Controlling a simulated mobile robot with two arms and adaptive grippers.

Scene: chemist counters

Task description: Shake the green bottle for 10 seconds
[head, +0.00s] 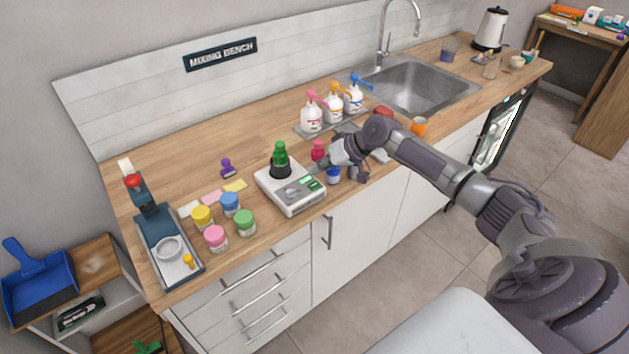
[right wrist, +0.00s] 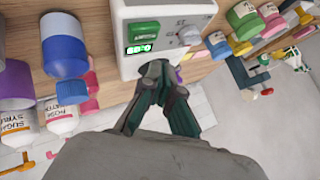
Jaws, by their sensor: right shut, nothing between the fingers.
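The green bottle (head: 280,155) stands upright in a black holder on the white device (head: 291,194) with a small display, on the wooden counter. In the right wrist view the device (right wrist: 140,15) shows at the top, its green display lit. I cannot make out the bottle there. My right gripper (head: 328,164) is to the right of the device, apart from the bottle. In the right wrist view its fingers (right wrist: 160,72) are together and empty, in front of the device's display side. My left gripper is not in view.
A blue-capped jar (head: 333,175) and a pink-capped bottle (head: 318,150) stand close to my right gripper. Several coloured jars (head: 203,217) stand left of the device. White pump bottles (head: 311,118) stand behind, near the sink (head: 420,82).

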